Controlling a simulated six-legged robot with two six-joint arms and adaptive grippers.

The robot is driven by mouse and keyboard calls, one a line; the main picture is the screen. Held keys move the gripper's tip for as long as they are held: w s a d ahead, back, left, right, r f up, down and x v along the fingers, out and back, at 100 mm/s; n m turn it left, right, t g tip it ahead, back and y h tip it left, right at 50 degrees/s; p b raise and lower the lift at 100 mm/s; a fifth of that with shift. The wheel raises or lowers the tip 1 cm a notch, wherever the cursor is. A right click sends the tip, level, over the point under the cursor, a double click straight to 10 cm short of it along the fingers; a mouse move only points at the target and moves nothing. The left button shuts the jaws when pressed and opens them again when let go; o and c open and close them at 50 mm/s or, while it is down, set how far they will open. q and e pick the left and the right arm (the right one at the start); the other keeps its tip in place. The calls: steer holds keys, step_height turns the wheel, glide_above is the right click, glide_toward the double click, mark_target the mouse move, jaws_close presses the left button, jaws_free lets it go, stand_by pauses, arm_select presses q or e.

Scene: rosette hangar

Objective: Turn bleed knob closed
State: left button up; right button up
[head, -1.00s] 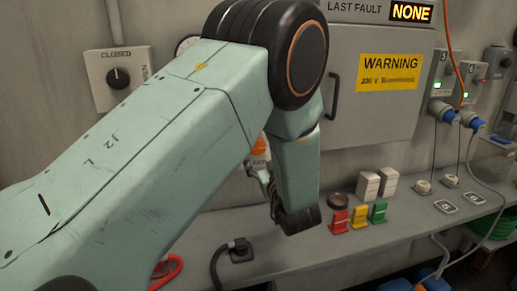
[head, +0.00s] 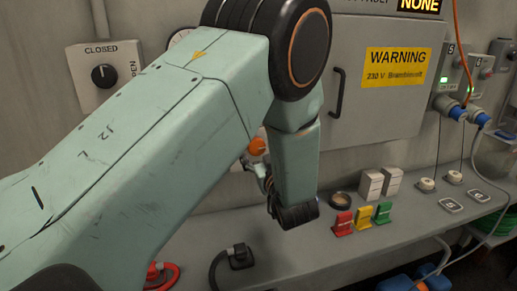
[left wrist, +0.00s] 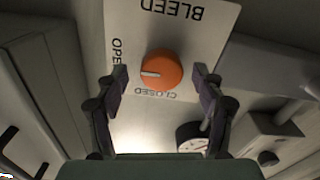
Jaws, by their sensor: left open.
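The bleed knob (left wrist: 161,68) is round and orange, on a pale plate (left wrist: 190,30) lettered BLEED, OPEN and CLOSED, upside down in the left wrist view. Its white mark points left in that picture, nearer the OPEN side than the CLOSED lettering at the bottom. My left gripper (left wrist: 162,76) is open, with one finger on each side of the knob in the picture; I cannot tell whether they touch it. In the head view an orange part, likely the knob (head: 257,146), shows behind my left arm, and the plate is mostly hidden. My right gripper is not in view.
A black knob (head: 103,76) on another CLOSED/OPEN plate is at the left. A grey cabinet (head: 375,115) has a yellow warning sign. The shelf holds red (head: 343,223), yellow and green pieces, white blocks (head: 371,184) and a black plug (head: 240,256). A round gauge (left wrist: 192,136) is near the gripper.

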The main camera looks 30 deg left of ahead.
arm_select(q)
steer(key=shift+a+r, duration=0.1)
steer(key=shift+a, duration=0.05)
steer(key=shift+w+a+f, duration=0.3)
steer(key=shift+a, duration=0.15)
steer(key=shift+s+d+r, duration=0.4)
steer(key=shift+d+r, duration=0.05)
steer(key=shift+d, duration=0.2)
steer(key=c, duration=0.4)
steer(key=shift+s, duration=0.1)
steer(key=shift+c, duration=0.6)
steer(key=shift+w+a+f, duration=0.15)
steer(key=shift+w+a, duration=0.05)
steer(key=shift+a, duration=0.15)
steer(key=shift+c, duration=1.4)
steer(key=shift+f, duration=0.15)
steer(key=c, duration=0.3)
